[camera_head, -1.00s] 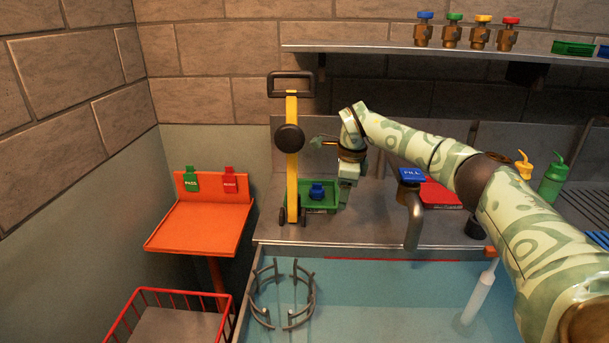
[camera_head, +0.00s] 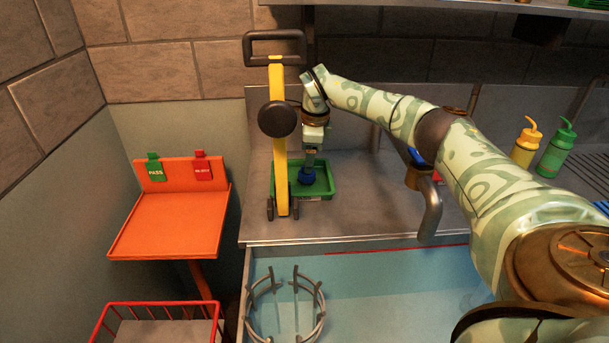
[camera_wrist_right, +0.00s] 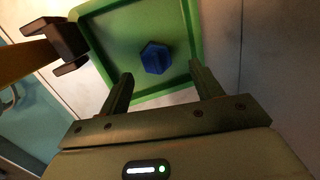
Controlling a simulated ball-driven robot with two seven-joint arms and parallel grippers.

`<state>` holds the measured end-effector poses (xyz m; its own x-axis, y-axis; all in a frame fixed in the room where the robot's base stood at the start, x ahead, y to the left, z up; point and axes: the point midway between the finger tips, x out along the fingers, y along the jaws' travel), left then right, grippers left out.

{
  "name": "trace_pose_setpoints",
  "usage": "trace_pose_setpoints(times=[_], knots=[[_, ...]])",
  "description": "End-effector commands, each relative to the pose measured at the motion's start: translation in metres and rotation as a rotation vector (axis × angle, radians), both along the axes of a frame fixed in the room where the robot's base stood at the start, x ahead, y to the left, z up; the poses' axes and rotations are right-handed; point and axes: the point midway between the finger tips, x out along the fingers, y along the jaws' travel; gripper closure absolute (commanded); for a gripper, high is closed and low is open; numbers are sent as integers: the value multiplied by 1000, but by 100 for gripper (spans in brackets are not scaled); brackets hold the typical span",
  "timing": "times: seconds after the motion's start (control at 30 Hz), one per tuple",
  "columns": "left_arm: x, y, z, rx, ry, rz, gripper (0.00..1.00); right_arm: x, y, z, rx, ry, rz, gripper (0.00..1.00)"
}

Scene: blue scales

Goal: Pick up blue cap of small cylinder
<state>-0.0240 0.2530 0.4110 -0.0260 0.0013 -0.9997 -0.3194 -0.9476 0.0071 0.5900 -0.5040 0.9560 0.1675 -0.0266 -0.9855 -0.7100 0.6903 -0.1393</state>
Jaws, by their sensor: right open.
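The blue cap (camera_head: 307,177) sits in the green tray (camera_head: 326,185) on the steel counter. In the right wrist view the cap (camera_wrist_right: 155,57) is a blue six-sided piece on the floor of the green tray (camera_wrist_right: 112,50). My right gripper (camera_head: 311,160) points down just above the cap. In the right wrist view its two fingers (camera_wrist_right: 161,76) are apart, with nothing between them, and the cap shows ahead of the gap between them. I cannot make out a small cylinder under the cap. My left gripper is not in view.
A yellow upright stand (camera_head: 279,150) with a black knob and handle is close left of the tray. A metal tap (camera_head: 430,205) stands to the right. A blue basin (camera_head: 390,285) is in front. An orange table (camera_head: 165,225) stands left.

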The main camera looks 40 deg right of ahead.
Motion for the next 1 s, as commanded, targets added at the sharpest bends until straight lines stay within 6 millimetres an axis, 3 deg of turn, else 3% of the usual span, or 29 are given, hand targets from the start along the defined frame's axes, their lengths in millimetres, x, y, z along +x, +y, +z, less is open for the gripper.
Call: trace_pose_setpoints(times=[0.23, 0.47, 0.63, 0.67, 1.0], knots=[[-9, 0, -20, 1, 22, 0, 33, 4, 4, -44, -1, 4, 0, 35], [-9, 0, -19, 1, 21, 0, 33, 5, 4, -44, -1, -1, 0, 35], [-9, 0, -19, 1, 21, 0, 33, 4, 4, -44, -1, -1, 0, 77], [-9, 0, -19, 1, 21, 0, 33, 4, 4, -44, -1, -1, 0, 82], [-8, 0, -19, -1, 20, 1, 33, 4, 4, -44, -1, 0, 0, 82]])
